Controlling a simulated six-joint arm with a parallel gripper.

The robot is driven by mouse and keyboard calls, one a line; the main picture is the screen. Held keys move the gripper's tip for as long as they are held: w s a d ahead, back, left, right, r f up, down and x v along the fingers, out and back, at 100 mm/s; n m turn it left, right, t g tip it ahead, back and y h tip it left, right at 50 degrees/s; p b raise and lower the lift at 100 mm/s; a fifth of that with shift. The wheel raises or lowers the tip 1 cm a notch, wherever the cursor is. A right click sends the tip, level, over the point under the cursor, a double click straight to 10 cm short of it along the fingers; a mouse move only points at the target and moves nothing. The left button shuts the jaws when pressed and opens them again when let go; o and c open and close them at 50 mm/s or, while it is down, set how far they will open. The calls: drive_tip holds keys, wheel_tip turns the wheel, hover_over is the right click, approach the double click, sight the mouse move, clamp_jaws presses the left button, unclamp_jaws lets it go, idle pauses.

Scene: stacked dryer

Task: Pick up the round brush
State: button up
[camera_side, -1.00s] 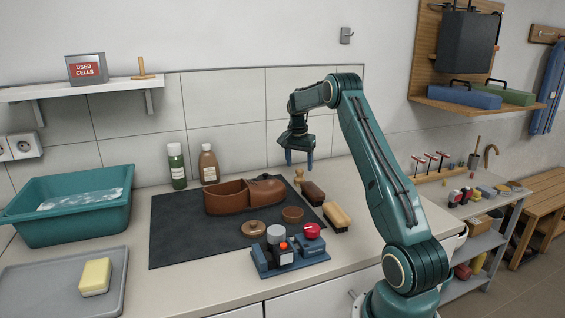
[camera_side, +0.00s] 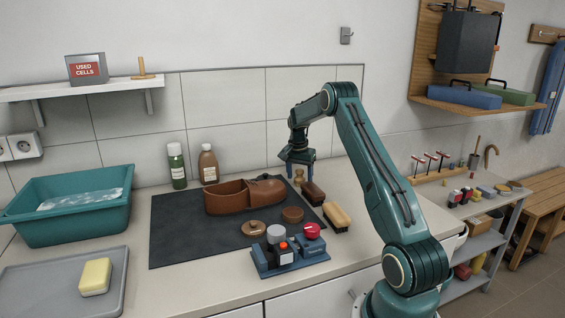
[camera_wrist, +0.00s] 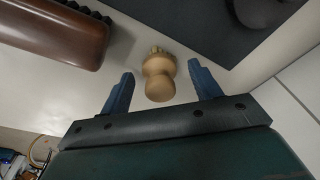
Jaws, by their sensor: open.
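The round brush (camera_side: 299,177) is a small tan wooden knob with a narrow waist, standing on the counter just behind the dark brown brush. In the wrist view the round brush (camera_wrist: 158,80) shows between the two blue fingers, with a small yellowish tuft at its far end. My gripper (camera_side: 299,171) is open above and around it, pointing down. In the wrist view my gripper (camera_wrist: 161,74) has a visible gap on both sides of the knob, and neither finger appears to touch it.
A dark brown brush (camera_side: 313,192) lies close in front, and a tan brush (camera_side: 336,217) beyond it. A brown leather shoe (camera_side: 240,197) rests on the black mat (camera_side: 180,240) to the left. The tiled wall (camera_side: 230,120) stands behind.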

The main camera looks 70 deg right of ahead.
sight(300, 170)
drive_tip(key=c, duration=1.1)
drive_tip(key=shift+r, duration=0.1)
drive_tip(key=shift+r, duration=4.95)
drive_tip(key=shift+o, duration=0.7)
